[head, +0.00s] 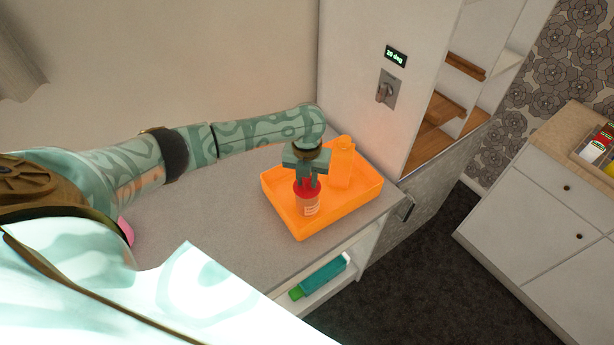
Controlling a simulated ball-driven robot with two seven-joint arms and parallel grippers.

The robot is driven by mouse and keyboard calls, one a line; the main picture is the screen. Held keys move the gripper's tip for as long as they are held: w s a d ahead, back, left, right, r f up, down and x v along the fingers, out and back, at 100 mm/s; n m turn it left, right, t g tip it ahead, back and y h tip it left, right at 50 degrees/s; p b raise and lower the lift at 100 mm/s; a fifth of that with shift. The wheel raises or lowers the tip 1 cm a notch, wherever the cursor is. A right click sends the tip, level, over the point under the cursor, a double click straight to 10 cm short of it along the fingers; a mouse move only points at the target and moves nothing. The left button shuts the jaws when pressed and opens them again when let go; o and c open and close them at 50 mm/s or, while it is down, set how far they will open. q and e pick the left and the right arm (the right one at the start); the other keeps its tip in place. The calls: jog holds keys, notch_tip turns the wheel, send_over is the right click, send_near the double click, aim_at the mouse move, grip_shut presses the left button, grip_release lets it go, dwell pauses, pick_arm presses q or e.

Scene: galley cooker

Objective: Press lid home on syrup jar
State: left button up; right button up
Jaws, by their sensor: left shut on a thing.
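The syrup jar (311,208) is a small, reddish, labelled jar at the near side of an orange tray (334,220). A red lid (306,190) is at its top. My left gripper (307,182) points down from above and is shut on the red lid. The fingers hide part of the lid, so I cannot tell whether it sits fully down on the jar. My right gripper is not in view.
An orange bottle (342,163) stands in the tray just behind my left gripper. The grey counter (235,208) is clear left of the tray. A teal bottle (325,274) lies on the shelf below. A wall panel with a switch (388,90) rises behind.

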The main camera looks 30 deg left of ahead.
pick_arm(q)
jog(key=o, duration=1.5)
jog(key=shift+r, duration=0.1)
notch_tip(320, 180, up, 7)
jog(key=p, duration=0.8)
grip_shut()
